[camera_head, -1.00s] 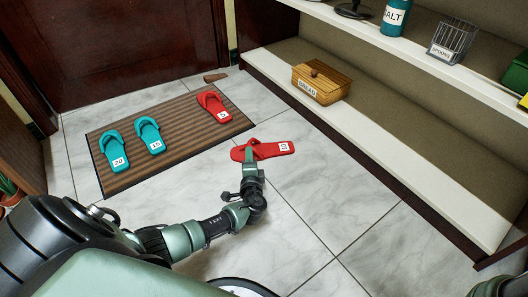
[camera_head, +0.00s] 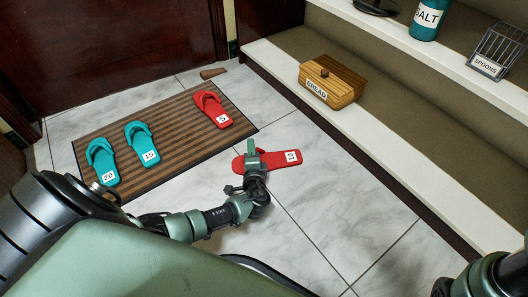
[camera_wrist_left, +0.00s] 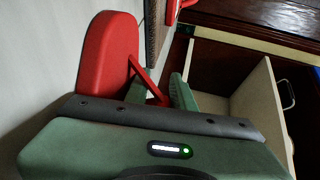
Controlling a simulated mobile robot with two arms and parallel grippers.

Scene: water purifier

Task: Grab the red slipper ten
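The red slipper labelled 10 (camera_head: 283,158) lies on the tiled floor, right of the striped mat. My left gripper (camera_head: 252,155) is at its strap. In the left wrist view, the red sole (camera_wrist_left: 107,55) shows on the left. The two green fingers (camera_wrist_left: 157,92) stand apart with part of the red strap between them. I cannot tell whether either finger touches the strap. Part of my right arm shows at the lower right of the head view, but its fingers do not show.
On the mat (camera_head: 180,125) lie a red slipper labelled 5 (camera_head: 212,108) and teal slippers labelled 15 (camera_head: 142,144) and 20 (camera_head: 103,162). A bread box (camera_head: 332,82) stands on the low shelf (camera_head: 405,155) at right.

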